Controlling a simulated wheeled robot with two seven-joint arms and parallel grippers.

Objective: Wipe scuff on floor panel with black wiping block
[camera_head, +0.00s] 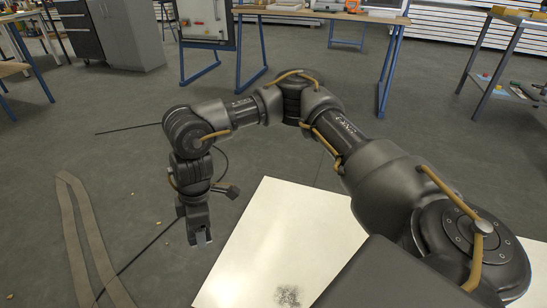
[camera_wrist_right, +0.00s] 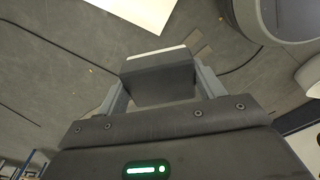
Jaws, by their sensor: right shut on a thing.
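The white floor panel (camera_head: 285,225) lies on the dark floor in front of me, and its edge shows at the top of the right wrist view (camera_wrist_right: 140,8). A dark, speckled scuff (camera_head: 288,296) marks its near part, at the bottom of the head view. My right gripper (camera_head: 202,238) points down to the left of the panel, above the floor and apart from the scuff. In the right wrist view its two fingers are shut on the black wiping block (camera_wrist_right: 158,78), which has a pale strip along its far edge. My left gripper is not in view.
Strips of tan material (camera_head: 80,235) and thin dark cables lie on the floor at left. A blue-legged workbench (camera_head: 290,14) stands at the back, with a grey cabinet (camera_head: 122,35) and another table at right. The floor between is mostly clear.

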